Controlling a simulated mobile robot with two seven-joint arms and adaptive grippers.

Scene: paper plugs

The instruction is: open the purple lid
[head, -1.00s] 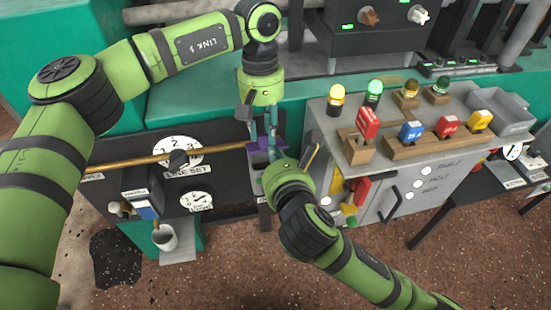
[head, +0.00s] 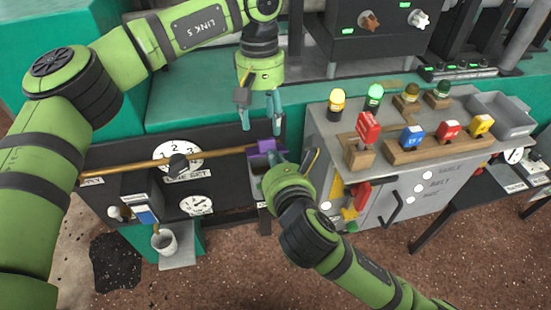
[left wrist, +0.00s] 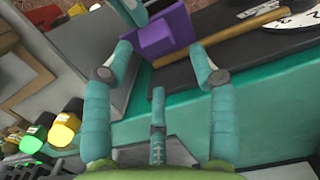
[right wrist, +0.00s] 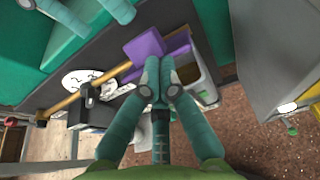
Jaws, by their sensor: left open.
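The purple lid (head: 265,146) sits at the top of a small grey bin (head: 257,167) at the right end of the dark panel. It shows in the left wrist view (left wrist: 165,32) and the right wrist view (right wrist: 148,45). Part of the bin's interior is visible below it. My left gripper (head: 260,118) is open and empty, above and apart from the lid; its fingers are spread in the left wrist view. My right gripper (right wrist: 159,72) has its fingertips together close in front of the lid and bin; I see nothing held between them. Contact with the lid is unclear.
A brass rod (head: 140,161) crosses the panel to the lid. A grey cabinet (head: 385,175) with lamps and coloured blocks stands close on the right. A white cup (head: 165,242) is lower left. A teal ledge (head: 200,108) lies behind.

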